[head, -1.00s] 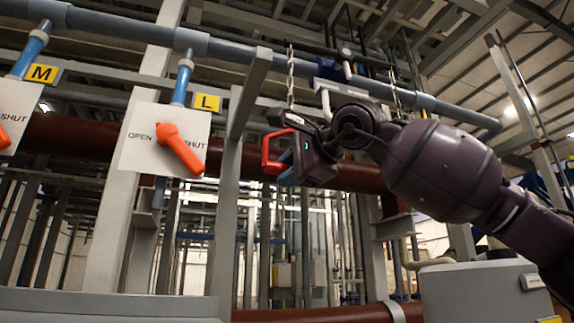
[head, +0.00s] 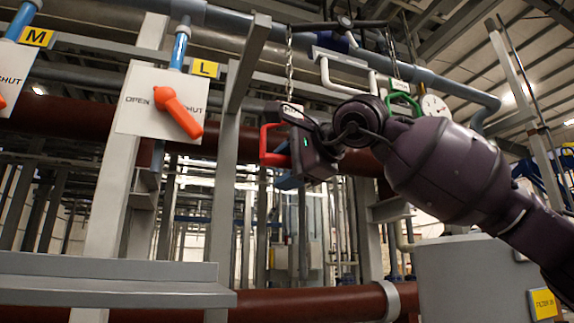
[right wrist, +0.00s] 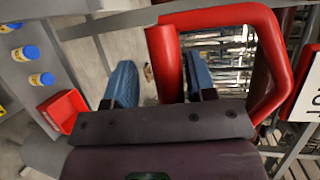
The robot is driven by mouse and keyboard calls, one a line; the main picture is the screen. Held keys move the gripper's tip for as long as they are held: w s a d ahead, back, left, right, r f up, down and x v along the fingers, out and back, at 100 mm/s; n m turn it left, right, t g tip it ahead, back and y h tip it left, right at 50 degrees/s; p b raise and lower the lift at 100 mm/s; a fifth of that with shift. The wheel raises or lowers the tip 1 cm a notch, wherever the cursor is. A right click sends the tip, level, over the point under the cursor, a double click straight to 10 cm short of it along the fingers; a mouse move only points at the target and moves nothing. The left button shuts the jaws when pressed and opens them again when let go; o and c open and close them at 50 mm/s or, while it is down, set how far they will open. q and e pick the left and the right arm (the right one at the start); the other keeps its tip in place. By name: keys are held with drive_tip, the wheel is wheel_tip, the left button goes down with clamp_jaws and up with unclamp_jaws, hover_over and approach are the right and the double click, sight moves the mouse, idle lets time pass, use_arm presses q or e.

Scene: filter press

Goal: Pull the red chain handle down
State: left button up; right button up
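The red chain handle (head: 273,145) is a closed loop hanging from a metal chain (head: 289,58) left of my right forearm in the head view. My right gripper (head: 296,178) is at the handle's lower part. In the right wrist view the red handle (right wrist: 270,65) fills the upper middle. The two blue fingers of my right gripper (right wrist: 160,80) straddle one bar, one finger inside the loop and one outside. A gap shows between the outer finger and the bar. The inner finger is close to the bar; contact is unclear. My left gripper is not in view.
A green handle (head: 405,100) hangs to the right, behind my arm, near a round gauge (head: 435,107). An orange valve lever (head: 178,112) sits on a white OPEN/SHUT plate (head: 136,112) at left. A grey upright post (head: 222,180) stands left of the handle.

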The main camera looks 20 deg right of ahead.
drive_tip(key=shift+r, duration=0.15)
drive_tip(key=shift+s+d+r, duration=0.15)
drive_tip(key=shift+s+d, duration=0.15)
drive_tip(key=shift+s, duration=0.25)
drive_tip(key=v, duration=0.9)
drive_tip(key=shift+s, duration=0.25)
